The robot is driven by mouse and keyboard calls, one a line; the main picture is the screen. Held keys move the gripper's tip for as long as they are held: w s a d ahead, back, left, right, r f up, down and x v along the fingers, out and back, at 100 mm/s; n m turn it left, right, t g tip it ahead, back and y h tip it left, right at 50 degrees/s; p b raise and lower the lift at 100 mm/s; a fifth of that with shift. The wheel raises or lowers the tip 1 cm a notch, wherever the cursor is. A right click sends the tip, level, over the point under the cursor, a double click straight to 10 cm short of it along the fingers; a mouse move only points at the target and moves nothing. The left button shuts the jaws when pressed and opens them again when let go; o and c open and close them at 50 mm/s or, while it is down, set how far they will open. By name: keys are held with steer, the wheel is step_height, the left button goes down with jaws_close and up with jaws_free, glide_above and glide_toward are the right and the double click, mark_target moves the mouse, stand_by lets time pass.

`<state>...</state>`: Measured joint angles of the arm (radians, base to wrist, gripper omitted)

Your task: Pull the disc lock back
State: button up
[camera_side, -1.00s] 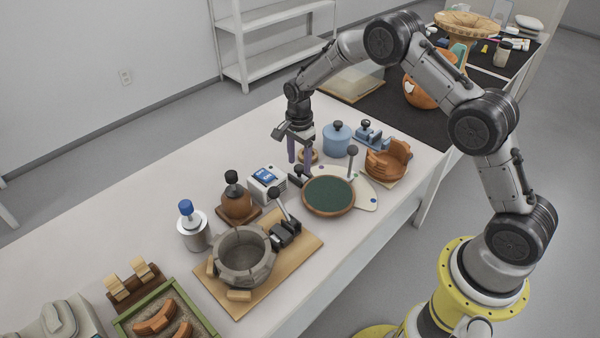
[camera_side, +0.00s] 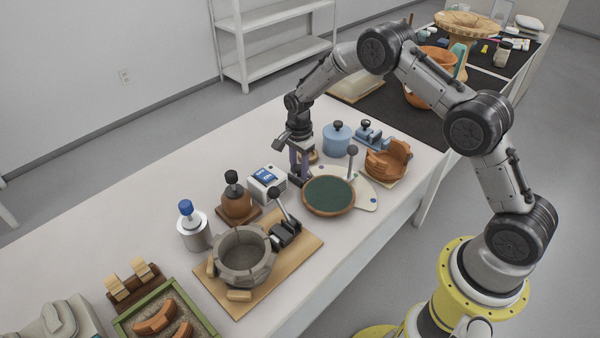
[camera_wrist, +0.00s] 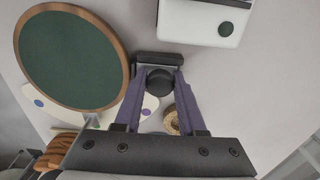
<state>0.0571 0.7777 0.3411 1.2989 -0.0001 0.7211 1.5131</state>
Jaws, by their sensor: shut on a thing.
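The round disc (camera_side: 328,196) has a dark green face and a wooden rim, and sits on a pale plate (camera_side: 366,193). It also fills the upper left of the wrist view (camera_wrist: 70,58). The disc lock (camera_side: 294,180) is a small dark piece beside the disc's far-left edge. Its round black knob (camera_wrist: 160,81) shows in the wrist view. My gripper (camera_side: 299,168) has purple fingers pointing down, shut on the knob from both sides. In the side view the fingers hide most of the knob.
A white box (camera_side: 266,183) with a blue label stands left of the lock. A lever with a black knob (camera_side: 352,151) rises behind the disc. A blue lidded pot (camera_side: 337,142) and an orange sherd bowl (camera_side: 388,160) stand farther back. A stone-coloured vessel (camera_side: 242,257) is in front.

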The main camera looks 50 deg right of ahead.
steer(key=shift+w+f, duration=0.25)
steer(key=shift+w, duration=0.3)
steer(key=o, duration=0.9)
steer(key=shift+c, duration=0.2)
steer(key=shift+w+r, duration=0.15)
steer(key=shift+r, duration=2.8)
